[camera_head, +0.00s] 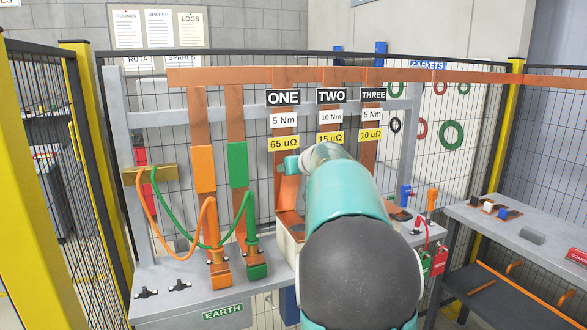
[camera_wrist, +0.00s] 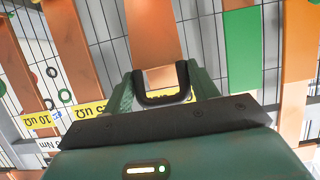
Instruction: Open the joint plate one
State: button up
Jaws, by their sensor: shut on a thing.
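Joint plate one (camera_head: 288,192) is a copper plate below the ONE sign (camera_head: 282,97). In the head view it leans outward at its lower part, and my arm hides some of it. My gripper (camera_head: 291,164) is at its upper end. In the wrist view, whose picture is upside down, my gripper (camera_wrist: 161,78) has its green fingers on either side of a black U-shaped handle (camera_wrist: 166,99) and is shut on it. Copper (camera_wrist: 152,32) lies just beyond the fingers. How the handle joins the plate is hidden.
Copper bars under TWO (camera_head: 331,97) and THREE (camera_head: 373,95) stand close to the right, partly behind my arm. Orange (camera_head: 203,170) and green (camera_head: 238,165) sleeved bars with looped cables stand left. A grey side table (camera_head: 530,235) stands right. Mesh fencing surrounds the stack.

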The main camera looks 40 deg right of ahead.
jog(key=shift+s+d+r, duration=0.2)
jog(key=shift+d, duration=0.15)
jog(key=o, duration=1.1)
jog(key=shift+a+f, duration=0.1)
jog(key=shift+a, duration=0.05)
jog(key=shift+w, duration=0.15)
jog(key=shift+a, duration=0.15)
jog(key=v, duration=1.3)
jog(key=shift+s+a, duration=0.1)
jog(key=shift+s, duration=0.3)
